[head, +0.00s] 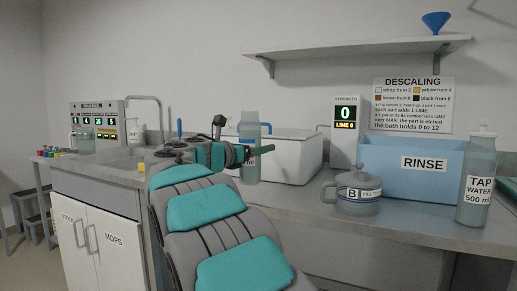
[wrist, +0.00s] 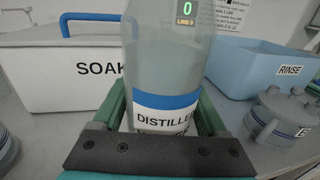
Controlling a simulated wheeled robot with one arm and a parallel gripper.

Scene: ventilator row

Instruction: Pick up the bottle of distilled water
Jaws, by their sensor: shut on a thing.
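The bottle of distilled water (head: 249,132) is a clear bottle with a blue-and-white label, standing out above the counter in front of the white lidded box. In the wrist view the bottle (wrist: 168,65) fills the middle, its label reading "DISTILLE". My gripper (head: 252,154) is shut on the bottle, with a green finger on each side of it in the wrist view (wrist: 165,118). The bottle looks upright. Whether its base touches the counter I cannot tell.
Behind the bottle is the white SOAK box (wrist: 60,70) with a blue handle. To the right are a grey pot marked B (head: 352,195), the blue RINSE tub (head: 395,185) and the TAP WATER bottle (head: 478,190). A sink (head: 125,160) lies left.

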